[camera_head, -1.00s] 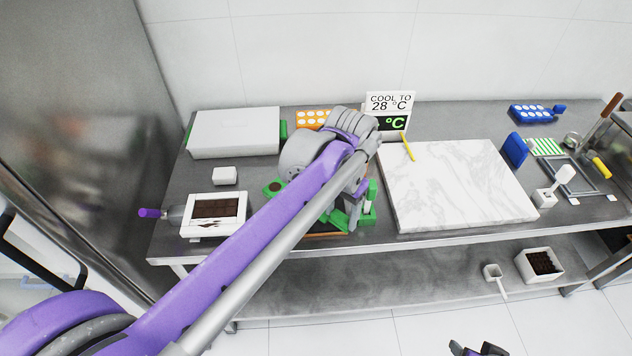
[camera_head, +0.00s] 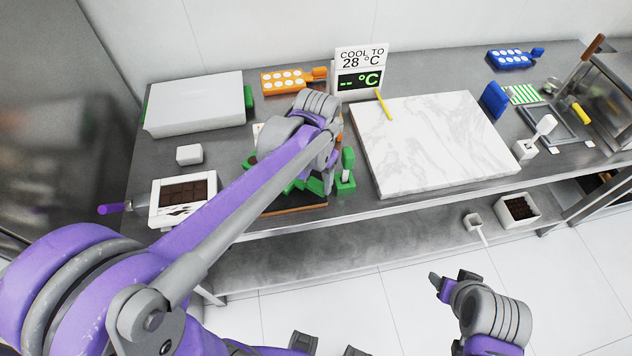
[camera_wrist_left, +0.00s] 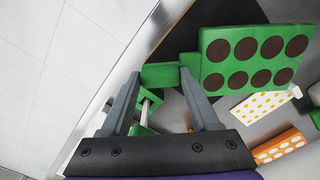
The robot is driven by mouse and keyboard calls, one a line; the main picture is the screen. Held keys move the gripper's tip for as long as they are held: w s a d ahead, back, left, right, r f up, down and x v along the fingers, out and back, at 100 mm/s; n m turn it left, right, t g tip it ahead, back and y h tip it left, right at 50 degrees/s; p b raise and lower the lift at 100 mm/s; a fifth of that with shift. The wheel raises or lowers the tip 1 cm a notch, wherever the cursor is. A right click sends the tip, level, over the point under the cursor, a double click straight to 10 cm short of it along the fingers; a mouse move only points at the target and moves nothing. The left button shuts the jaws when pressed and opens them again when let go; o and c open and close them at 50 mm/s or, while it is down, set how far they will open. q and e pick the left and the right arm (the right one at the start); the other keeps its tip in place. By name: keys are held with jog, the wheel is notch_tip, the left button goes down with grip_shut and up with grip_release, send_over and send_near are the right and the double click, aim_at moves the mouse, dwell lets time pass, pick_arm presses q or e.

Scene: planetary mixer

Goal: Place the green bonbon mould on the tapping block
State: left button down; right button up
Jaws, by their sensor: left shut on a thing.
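The green bonbon mould (camera_wrist_left: 255,55) has rows of brown-filled cavities. In the left wrist view its narrow handle (camera_wrist_left: 160,75) is between the fingers of my left gripper (camera_wrist_left: 158,84), which is shut on it. In the head view the arm hides most of the mould, and green parts (camera_head: 313,185) show beside my left gripper (camera_head: 328,180). A dark board with a brown edge (camera_head: 292,209), apparently the tapping block, lies under the mould at the table's front. I cannot tell whether they touch. My right gripper (camera_head: 452,284) is low in front of the table; its opening is unclear.
A green holder with a white rod (camera_head: 345,178) stands right of the board. The marble slab (camera_head: 430,145) is farther right. An orange mould (camera_head: 287,81) and the temperature sign (camera_head: 359,70) are behind. A white tray with chocolate (camera_head: 183,198) is at left.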

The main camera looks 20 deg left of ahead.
pick_arm(q)
jog(key=shift+f, duration=0.75)
jog(key=shift+c, duration=0.6)
grip_release()
jog(key=shift+f, duration=0.1)
notch_tip(320, 180, up, 12)
jog(key=s+a+f+n+t, duration=0.2)
jog(key=s+f+t, duration=0.3)
jog(key=s+f, duration=0.5)
jog(key=shift+s+f+n+t+p, duration=0.3)
jog(key=shift+s, duration=1.05)
jog(key=shift+a, duration=0.1)
